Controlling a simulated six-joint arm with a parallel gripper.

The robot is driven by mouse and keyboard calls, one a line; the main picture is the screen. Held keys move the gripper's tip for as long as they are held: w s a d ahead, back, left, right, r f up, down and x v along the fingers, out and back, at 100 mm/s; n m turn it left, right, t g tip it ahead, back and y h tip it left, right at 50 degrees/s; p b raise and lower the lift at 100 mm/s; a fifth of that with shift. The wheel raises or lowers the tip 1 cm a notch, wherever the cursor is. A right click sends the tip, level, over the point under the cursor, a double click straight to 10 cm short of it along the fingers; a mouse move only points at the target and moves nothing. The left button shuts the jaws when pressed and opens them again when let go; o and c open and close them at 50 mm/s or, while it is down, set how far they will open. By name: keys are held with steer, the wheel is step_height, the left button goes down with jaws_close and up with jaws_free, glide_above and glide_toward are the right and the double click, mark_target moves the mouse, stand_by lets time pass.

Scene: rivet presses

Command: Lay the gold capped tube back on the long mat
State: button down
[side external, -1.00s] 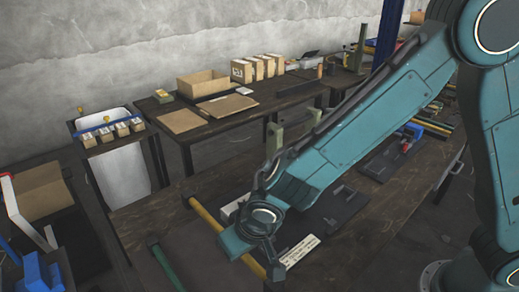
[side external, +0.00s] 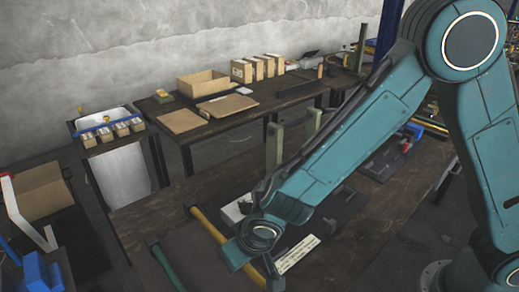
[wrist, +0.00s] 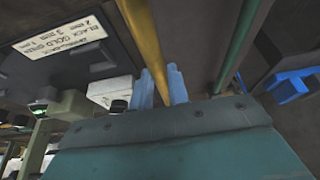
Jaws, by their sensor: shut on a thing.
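The gold tube (side external: 209,226) with dark end caps runs diagonally under my gripper in the side view. In the wrist view the gold tube (wrist: 143,35) passes between the two pale blue fingers of my gripper (wrist: 164,88), which is shut on it. In the side view my gripper (side external: 244,254) hides part of the tube, and its fingertips are hidden. The long mat (side external: 192,255) appears as a dark brown surface beneath. A green tube (side external: 166,268) lies on it, left of the gold one. I cannot tell whether the gold tube touches the mat.
A dark fixture with a white label plate (side external: 297,254) sits just right of the gold tube; the label shows in the wrist view (wrist: 72,38). A green upright post (side external: 273,147) stands behind. Blue parts (side external: 40,273) are at lower left.

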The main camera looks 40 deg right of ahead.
steer(key=shift+f, duration=2.25)
steer(key=shift+f, duration=0.6)
steer(key=c, duration=1.3)
jaws_free()
steer(key=shift+r, duration=0.1)
steer(key=shift+v, duration=6.75)
